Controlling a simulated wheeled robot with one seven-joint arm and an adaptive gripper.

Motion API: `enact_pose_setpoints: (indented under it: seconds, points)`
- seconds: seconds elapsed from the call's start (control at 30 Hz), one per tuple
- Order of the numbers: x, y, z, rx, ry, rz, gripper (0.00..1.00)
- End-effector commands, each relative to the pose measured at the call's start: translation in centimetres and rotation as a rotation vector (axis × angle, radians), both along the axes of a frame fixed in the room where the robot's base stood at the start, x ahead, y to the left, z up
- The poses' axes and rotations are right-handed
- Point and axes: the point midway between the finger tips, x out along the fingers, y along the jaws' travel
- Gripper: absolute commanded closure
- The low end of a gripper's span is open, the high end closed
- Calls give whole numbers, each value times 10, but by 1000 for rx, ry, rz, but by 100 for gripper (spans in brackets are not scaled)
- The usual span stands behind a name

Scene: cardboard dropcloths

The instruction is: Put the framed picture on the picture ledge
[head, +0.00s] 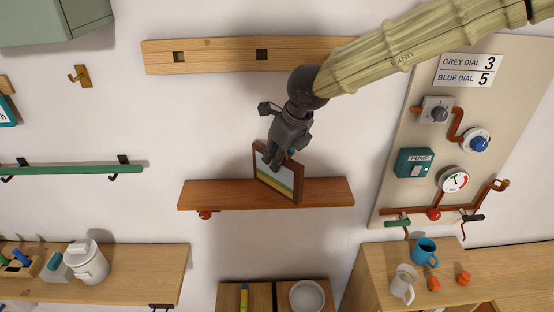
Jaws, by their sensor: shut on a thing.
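The framed picture (266,183) has a brown frame around a landscape of pale sky, yellow and green. It stands tilted in view at the middle of the picture ledge (327,192), a reddish-brown wooden shelf on the white wall. My gripper (273,161) comes from above and is shut on the upper edge of the framed picture. The lower edge of the frame overlaps the ledge in view. I cannot tell whether it rests on the ledge or hangs just in front of it. My fingers hide part of the frame's top.
A wooden rail (215,56) with square holes runs above. A panel (405,130) with dials and pipes stands at right. Below are a shelf with a white canister (86,262), a bowl (307,296), and a counter with mugs (424,251). Both ends of the ledge are clear.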

Motion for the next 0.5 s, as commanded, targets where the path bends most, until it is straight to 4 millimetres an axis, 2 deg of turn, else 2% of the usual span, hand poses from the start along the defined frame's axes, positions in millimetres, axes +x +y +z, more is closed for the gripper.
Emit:
enact_pose_setpoints:
  seconds: [0.17,0.5]
  points:
    - [8,0,-2,0,0,1,100]
    - [7,0,-32,-1,0,1,100]
